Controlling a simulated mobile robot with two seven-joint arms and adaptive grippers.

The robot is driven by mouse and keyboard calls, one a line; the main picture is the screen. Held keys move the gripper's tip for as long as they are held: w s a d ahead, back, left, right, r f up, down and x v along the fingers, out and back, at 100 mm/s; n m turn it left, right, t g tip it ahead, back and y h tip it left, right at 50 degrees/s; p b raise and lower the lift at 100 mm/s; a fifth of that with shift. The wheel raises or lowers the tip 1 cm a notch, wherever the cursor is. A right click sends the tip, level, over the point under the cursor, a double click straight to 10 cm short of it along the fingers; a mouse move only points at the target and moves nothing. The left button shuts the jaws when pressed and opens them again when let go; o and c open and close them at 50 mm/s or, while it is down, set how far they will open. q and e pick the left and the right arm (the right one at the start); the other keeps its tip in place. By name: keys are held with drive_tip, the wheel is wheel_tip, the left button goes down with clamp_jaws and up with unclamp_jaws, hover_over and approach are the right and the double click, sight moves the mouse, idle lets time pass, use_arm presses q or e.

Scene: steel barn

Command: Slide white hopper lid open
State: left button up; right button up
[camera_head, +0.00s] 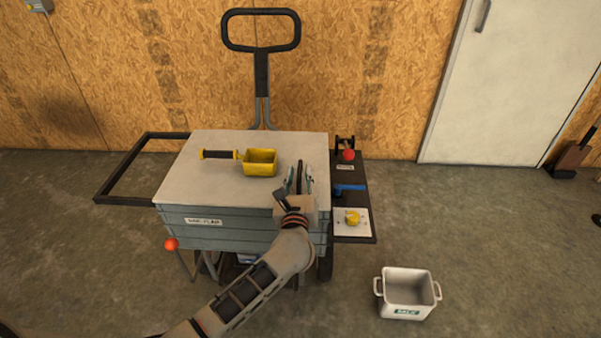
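The pale white-grey hopper lid (215,175) lies flat over the top of the grey hopper cart (240,238) and covers it, so the inside is hidden. My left gripper (299,175) is over the lid's right part, its fingers apart. A narrow dark upright piece, possibly a handle, shows between the fingers; contact cannot be made out. My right gripper is not in view.
A yellow scoop (260,163) lies on the lid. An empty black rail frame (120,172) extends left of the cart. A control panel (352,215) with red, blue and yellow controls is at right. A white bin (408,290) stands on the floor.

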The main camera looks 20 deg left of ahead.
use_arm(q)
drive_tip(key=shift+w+a, duration=0.1)
drive_tip(key=shift+w, duration=0.35)
clamp_jaws()
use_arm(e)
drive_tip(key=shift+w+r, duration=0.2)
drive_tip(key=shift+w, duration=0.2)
